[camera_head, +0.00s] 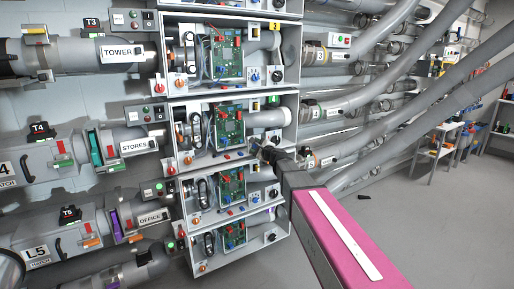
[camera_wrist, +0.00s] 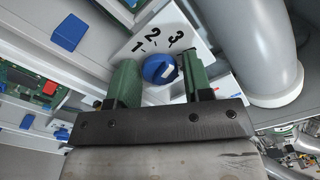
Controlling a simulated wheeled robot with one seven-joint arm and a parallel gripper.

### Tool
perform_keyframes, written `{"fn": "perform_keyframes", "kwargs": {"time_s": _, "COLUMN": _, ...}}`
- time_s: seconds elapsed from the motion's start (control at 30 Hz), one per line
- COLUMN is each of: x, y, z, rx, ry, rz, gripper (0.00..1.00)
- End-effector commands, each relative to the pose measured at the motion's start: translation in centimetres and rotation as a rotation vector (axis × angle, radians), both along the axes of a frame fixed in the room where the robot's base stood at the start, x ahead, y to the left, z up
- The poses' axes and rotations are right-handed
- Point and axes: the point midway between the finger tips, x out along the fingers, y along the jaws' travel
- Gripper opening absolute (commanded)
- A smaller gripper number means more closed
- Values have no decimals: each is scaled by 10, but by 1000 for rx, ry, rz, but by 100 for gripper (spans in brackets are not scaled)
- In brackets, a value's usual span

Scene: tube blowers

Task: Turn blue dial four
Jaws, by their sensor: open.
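A round blue dial (camera_wrist: 157,69) with a white mark sits on a white panel printed 1, 2, 3 in the wrist view. My gripper (camera_wrist: 160,74) is open, with one green finger on each side of the dial. I cannot tell whether the fingers touch it. In the head view my gripper (camera_head: 268,154) is at the lower right of a grey box with a green circuit board (camera_head: 230,125), where it hides that box's dial area. Similar blue dials show on the box above (camera_head: 254,75) and the box below (camera_head: 254,197).
A thick grey pipe (camera_wrist: 266,50) stands close to the right of the dial in the wrist view. Blue blocks (camera_wrist: 68,32) lie to its left. In the head view, labelled tubes run left of the boxes, and grey pipes (camera_head: 375,100) slope up to the right. Open floor (camera_head: 440,215) lies at right.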

Motion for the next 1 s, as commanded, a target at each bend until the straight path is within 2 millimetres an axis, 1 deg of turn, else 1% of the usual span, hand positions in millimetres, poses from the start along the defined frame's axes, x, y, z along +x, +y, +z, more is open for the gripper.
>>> {"fn": "perform_keyframes", "kwargs": {"time_s": 0.1, "x": 0, "y": 0, "z": 0, "rx": 0, "ry": 0, "rz": 0, "gripper": 46}}
{"fn": "perform_keyframes", "kwargs": {"time_s": 0.13, "x": 0, "y": 0, "z": 0, "rx": 0, "ry": 0, "rz": 0, "gripper": 43}}
{"fn": "perform_keyframes", "kwargs": {"time_s": 0.17, "x": -1, "y": 0, "z": 0, "rx": 0, "ry": 0, "rz": 0, "gripper": 33}}
{"fn": "perform_keyframes", "kwargs": {"time_s": 0.2, "x": 0, "y": 0, "z": 0, "rx": 0, "ry": 0, "rz": 0, "gripper": 20}}
{"fn": "perform_keyframes", "kwargs": {"time_s": 0.23, "x": -1, "y": 0, "z": 0, "rx": 0, "ry": 0, "rz": 0, "gripper": 11}}
{"fn": "perform_keyframes", "kwargs": {"time_s": 0.47, "x": -1, "y": 0, "z": 0, "rx": 7, "ry": 4, "rz": 0, "gripper": 12}}
{"fn": "perform_keyframes", "kwargs": {"time_s": 0.67, "x": -1, "y": 0, "z": 0, "rx": 58, "ry": 39, "rz": 0, "gripper": 12}}
{"fn": "perform_keyframes", "kwargs": {"time_s": 1.0, "x": -1, "y": 0, "z": 0, "rx": 262, "ry": 178, "rz": 1, "gripper": 12}}
